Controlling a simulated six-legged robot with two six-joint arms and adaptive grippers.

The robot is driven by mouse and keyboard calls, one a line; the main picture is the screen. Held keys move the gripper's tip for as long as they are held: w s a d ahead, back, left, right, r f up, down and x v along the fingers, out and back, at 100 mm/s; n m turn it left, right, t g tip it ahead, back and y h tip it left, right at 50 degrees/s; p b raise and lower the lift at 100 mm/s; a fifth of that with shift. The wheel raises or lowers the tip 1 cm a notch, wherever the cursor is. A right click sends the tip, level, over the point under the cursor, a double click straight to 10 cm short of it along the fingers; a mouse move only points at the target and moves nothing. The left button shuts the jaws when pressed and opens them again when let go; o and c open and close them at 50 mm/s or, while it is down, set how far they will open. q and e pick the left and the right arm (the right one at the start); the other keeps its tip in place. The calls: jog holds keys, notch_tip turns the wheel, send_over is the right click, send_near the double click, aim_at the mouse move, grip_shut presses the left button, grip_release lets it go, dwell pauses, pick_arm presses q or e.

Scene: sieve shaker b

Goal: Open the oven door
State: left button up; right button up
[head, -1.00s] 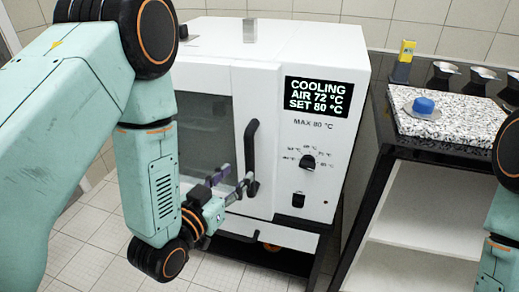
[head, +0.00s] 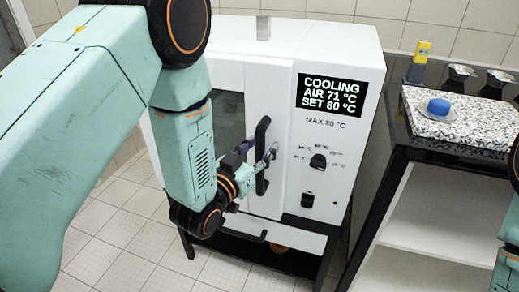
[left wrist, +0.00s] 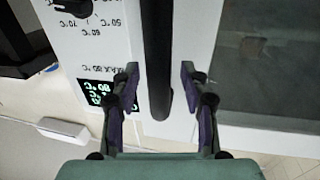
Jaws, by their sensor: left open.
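The white oven (head: 350,60) stands ahead, its door (head: 280,105) looking shut. The door has a dark window (head: 231,118) and a black upright bar handle (head: 263,132). In the left wrist view, the handle (left wrist: 157,45) runs between the two open fingers (left wrist: 159,78), with a gap on each side. Neither finger seems to touch it. My left arm hides the door's left part. My right gripper is out of view; only part of my right arm shows at the right edge.
The oven display (head: 331,95) reads COOLING, AIR 71 °C, SET 80 °C. A knob (head: 318,161) and a switch (head: 307,200) sit below it. On the right, a speckled slab (head: 465,125) bears a blue-topped object (head: 438,107). Tiled floor (head: 105,245) is clear at left.

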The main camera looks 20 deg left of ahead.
pick_arm(q)
jog(key=shift+d, duration=0.1)
jog(key=c, duration=0.3)
grip_shut()
dwell(0.4)
